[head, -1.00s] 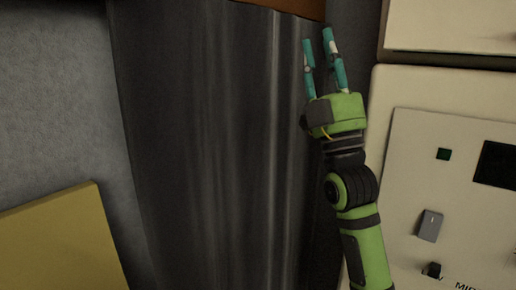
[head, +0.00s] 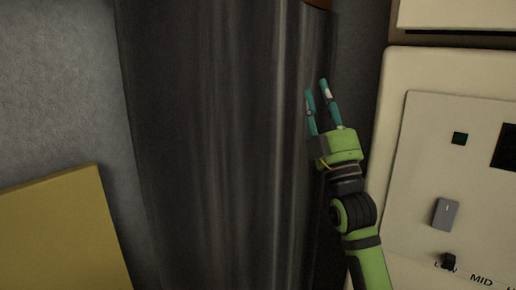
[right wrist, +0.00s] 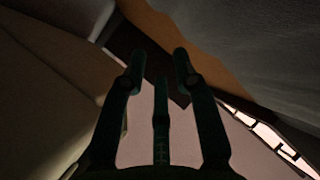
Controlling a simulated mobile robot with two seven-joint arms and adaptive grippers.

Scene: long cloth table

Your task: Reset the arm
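My right gripper (head: 317,90) shows in the head view, right of centre, on a green and black arm that comes up from the bottom. Its teal fingers point up and are spread apart with nothing between them. In the right wrist view the dark fingers (right wrist: 159,70) are also apart and empty. My left gripper is not in view.
A dark, shiny vertical surface (head: 220,150) stands behind the right gripper. A cream panel (head: 420,150) with a switch (head: 445,213) and markings is close on the right. A yellow board (head: 60,235) is at lower left, before a grey wall (head: 60,80).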

